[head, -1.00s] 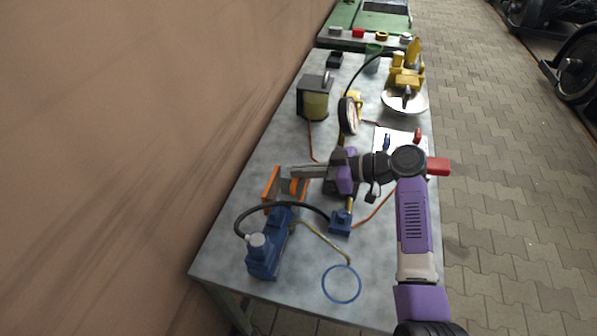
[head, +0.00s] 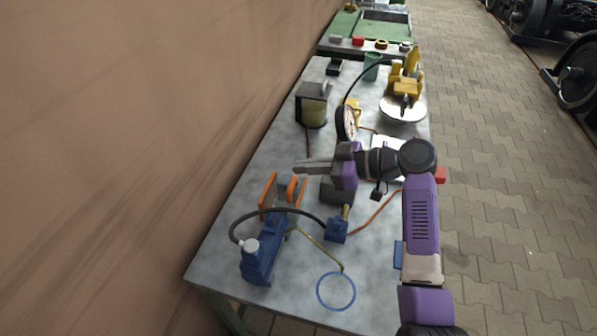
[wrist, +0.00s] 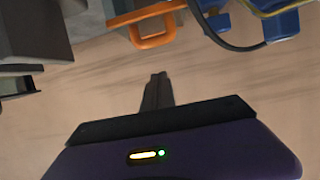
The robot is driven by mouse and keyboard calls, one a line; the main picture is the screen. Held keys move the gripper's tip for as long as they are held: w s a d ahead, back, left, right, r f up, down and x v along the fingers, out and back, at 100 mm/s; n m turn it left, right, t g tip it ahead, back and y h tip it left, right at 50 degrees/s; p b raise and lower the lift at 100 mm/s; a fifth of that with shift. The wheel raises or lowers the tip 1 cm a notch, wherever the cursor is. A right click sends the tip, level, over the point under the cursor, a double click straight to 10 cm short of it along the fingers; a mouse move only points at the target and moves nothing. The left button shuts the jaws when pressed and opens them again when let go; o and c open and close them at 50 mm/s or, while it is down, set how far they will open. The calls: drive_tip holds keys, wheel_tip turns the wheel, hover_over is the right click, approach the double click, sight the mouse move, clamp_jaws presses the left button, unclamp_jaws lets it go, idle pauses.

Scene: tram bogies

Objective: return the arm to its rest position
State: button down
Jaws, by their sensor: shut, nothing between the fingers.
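My arm, purple and black, reaches over the grey table from the right in the head view. My gripper (head: 303,166) points left above the table, its fingers together with nothing between them. In the wrist view my gripper (wrist: 157,80) shows two dark fingers closed side by side against the brown wall. The orange frame (head: 282,190) stands on the table just below and left of the fingertips in the head view, apart from them as far as I can tell. It also shows at the top of the wrist view (wrist: 155,41).
A blue pump (head: 262,258) with a black hose, a blue ring (head: 336,291), a dark box with an olive body (head: 313,108), a round gauge (head: 346,124) and a yellow machine (head: 405,87) stand on the table (head: 225,262). The brown wall (head: 130,150) runs along the left.

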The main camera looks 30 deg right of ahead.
drive_tip(key=v, duration=0.6)
drive_tip(key=shift+f+b, duration=0.2)
drive_tip(key=shift+b, duration=0.1)
drive_tip(key=shift+s, duration=0.1)
